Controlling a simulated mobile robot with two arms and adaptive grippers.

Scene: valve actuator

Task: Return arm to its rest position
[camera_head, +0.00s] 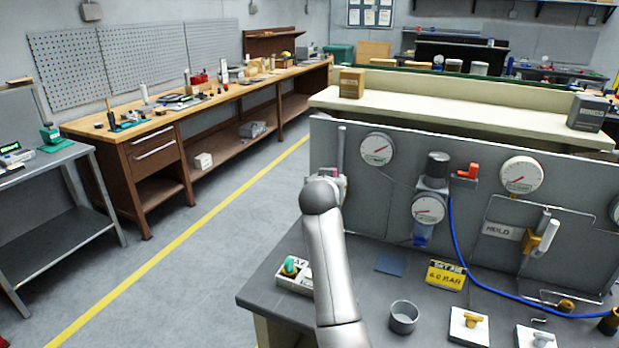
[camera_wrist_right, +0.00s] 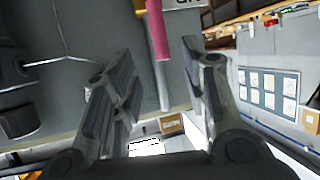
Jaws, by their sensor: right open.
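My right gripper (camera_wrist_right: 158,62) is open in the right wrist view, its two fingers spread apart. A rod with a pink-red handle (camera_wrist_right: 158,30) shows beyond the gap between the fingertips. I cannot tell how far it is from them, and nothing is held. In the head view one of my arms (camera_head: 330,265) rises from the bottom middle in front of the panel, ending in a rounded dark joint (camera_head: 320,196). No gripper fingers can be made out there. My left gripper is not in view.

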